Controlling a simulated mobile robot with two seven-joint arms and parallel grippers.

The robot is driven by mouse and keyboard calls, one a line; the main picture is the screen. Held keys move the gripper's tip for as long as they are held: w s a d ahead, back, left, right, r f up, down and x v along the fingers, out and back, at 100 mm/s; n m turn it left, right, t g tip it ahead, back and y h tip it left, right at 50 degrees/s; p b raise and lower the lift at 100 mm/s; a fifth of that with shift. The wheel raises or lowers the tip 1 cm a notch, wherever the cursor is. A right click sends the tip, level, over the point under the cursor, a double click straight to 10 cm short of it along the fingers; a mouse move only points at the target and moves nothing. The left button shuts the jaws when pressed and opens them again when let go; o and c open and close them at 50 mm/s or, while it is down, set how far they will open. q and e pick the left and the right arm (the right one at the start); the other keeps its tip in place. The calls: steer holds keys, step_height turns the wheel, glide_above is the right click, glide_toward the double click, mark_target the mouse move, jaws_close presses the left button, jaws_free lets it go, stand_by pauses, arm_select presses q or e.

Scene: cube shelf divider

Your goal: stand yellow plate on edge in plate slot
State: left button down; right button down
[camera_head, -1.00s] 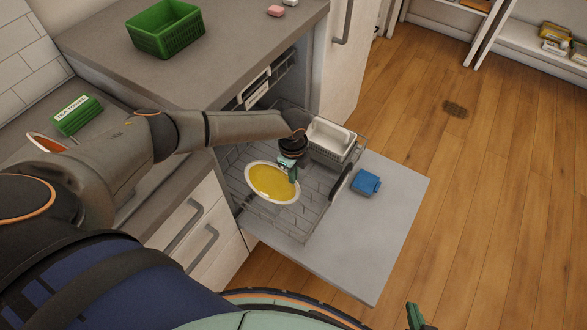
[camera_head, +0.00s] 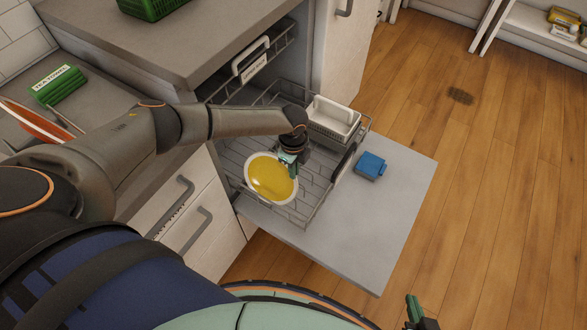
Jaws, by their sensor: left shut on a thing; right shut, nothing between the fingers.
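The yellow plate (camera_head: 270,181), with a white rim, is over the lower dishwasher rack (camera_head: 307,211), its yellow face toward the camera. My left gripper (camera_head: 290,166) is shut on the plate's upper right edge. I cannot tell whether the plate touches the rack wires. The rack's slots below the plate are partly hidden by it. My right gripper (camera_head: 416,312) is at the bottom edge of the view, shut and empty, only partly showing.
A white basket (camera_head: 334,119) stands at the rack's back right. A blue box (camera_head: 371,166) lies on the open dishwasher door (camera_head: 372,225). A green tea towel box (camera_head: 59,86) and a green crate (camera_head: 150,6) are on the counters. A dark plate stands in the rack's right side.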

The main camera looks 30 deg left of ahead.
arm_select(q)
steer(key=shift+s+f, duration=0.25)
steer(key=shift+f, duration=0.3)
steer(key=shift+f+b, duration=0.5)
steer(key=c, duration=1.3)
jaws_free()
steer(key=shift+w+a, duration=0.1)
steer(key=shift+w, duration=0.05)
steer(key=shift+r, duration=0.1)
steer(key=shift+o, duration=0.5)
steer(key=o, duration=0.5)
